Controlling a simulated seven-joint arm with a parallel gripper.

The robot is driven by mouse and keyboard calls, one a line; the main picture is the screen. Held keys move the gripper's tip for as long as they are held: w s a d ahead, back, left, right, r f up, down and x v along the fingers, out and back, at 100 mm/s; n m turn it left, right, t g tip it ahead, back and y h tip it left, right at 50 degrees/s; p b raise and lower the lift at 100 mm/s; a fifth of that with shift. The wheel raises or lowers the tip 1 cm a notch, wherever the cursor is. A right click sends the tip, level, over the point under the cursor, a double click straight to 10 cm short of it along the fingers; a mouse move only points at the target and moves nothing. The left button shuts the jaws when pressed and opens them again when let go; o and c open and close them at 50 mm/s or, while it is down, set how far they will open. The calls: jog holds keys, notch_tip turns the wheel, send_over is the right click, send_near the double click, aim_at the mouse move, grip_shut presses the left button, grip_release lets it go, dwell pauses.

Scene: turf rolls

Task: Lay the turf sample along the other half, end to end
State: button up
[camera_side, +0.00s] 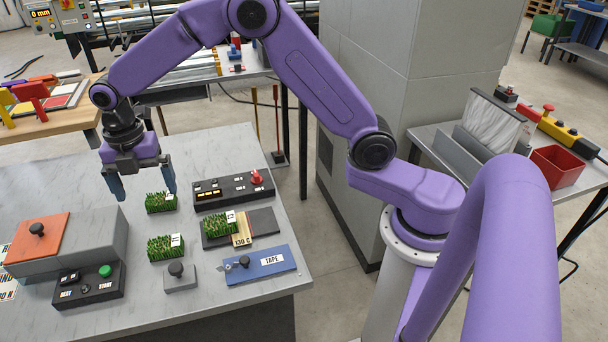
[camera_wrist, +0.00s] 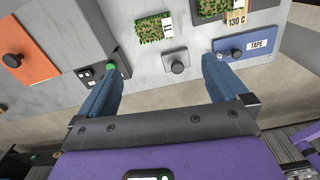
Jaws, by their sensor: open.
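Three green turf pieces with white tags show in the side view. One (camera_side: 160,202) lies at the back near my gripper, one (camera_side: 165,248) lies on the table nearer the front, and one (camera_side: 215,225) rests on a dark plate (camera_side: 263,221) marked 130 C. I cannot tell which is the sample. My gripper (camera_side: 145,193) is open and empty, pointing down above the table at the back left. In the wrist view, the front turf piece (camera_wrist: 150,29) lies beyond my open fingers (camera_wrist: 159,66), and part of the plate's turf (camera_wrist: 211,9) shows at the top edge.
A knobbed grey block (camera_side: 180,277) and a blue TAPE plate (camera_side: 258,266) stand at the front. A black control box (camera_side: 234,190) is behind the dark plate.

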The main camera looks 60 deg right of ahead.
jog(key=s+d+r+m, duration=0.2)
jog(key=s+r+m, duration=0.1)
jog(key=s, duration=0.7)
jog(key=s+d+r+m, duration=0.2)
jog(key=s+m, duration=0.2)
jog(key=s, duration=0.5)
jog(key=s+d+m, duration=0.3)
jog(key=s+d, duration=0.2)
jog(key=s, duration=0.2)
jog(key=s+d+f+m, duration=0.1)
jog(key=s+d+m, duration=0.2)
jog(key=s+d, duration=0.2)
jog(key=s, duration=0.3)
jog(key=shift+s, duration=0.3)
jog(key=shift+d, duration=0.1)
